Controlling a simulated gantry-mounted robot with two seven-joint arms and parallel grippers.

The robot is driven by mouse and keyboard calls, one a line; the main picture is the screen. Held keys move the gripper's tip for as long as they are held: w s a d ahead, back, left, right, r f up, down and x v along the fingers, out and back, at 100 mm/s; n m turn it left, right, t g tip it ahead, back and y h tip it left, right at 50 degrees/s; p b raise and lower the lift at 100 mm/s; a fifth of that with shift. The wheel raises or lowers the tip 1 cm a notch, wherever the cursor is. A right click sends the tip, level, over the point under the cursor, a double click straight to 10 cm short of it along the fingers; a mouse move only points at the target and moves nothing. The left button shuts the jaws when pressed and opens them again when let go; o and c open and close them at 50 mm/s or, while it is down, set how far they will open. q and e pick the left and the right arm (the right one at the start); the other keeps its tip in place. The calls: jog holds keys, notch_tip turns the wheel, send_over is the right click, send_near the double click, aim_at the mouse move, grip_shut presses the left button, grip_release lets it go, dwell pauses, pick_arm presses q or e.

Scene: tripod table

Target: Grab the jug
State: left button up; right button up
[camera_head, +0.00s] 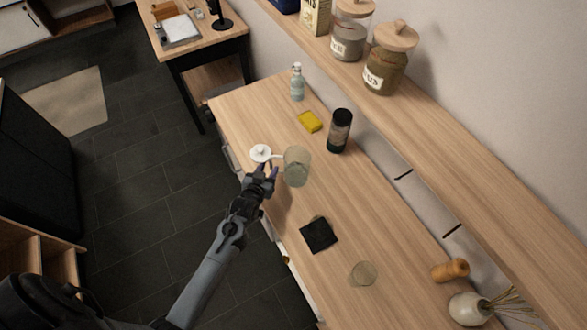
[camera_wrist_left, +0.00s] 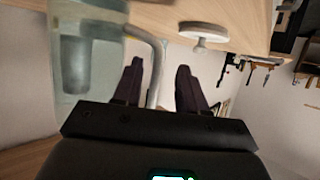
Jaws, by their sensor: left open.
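The jug (camera_head: 297,167) is a clear, greenish vessel with a pale handle on its left side, standing on the wooden table (camera_head: 350,215). In the left wrist view the jug (camera_wrist_left: 88,65) fills the upper left, and its pale handle (camera_wrist_left: 157,65) comes down between the fingers. My left gripper (camera_head: 268,171) is open at the handle side of the jug. In the left wrist view its two dark fingers (camera_wrist_left: 157,85) stand apart on either side of the handle; contact cannot be told. My right gripper is not in view.
A white round lid (camera_head: 260,153) lies close beside the gripper. Behind the jug are a dark cylinder (camera_head: 340,130), a yellow sponge (camera_head: 310,121) and a bottle (camera_head: 297,82). A black cloth (camera_head: 318,235) and a clear glass (camera_head: 363,273) lie nearer. Jars (camera_head: 390,60) stand on the shelf.

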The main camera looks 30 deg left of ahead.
pick_arm(q)
jog(key=shift+r+x, duration=0.1)
jog(key=shift+x, duration=1.1)
jog(key=shift+r+x, duration=0.15)
jog(key=shift+x, duration=1.05)
jog(key=shift+w+d, duration=0.1)
jog(key=shift+d, duration=0.05)
grip_shut()
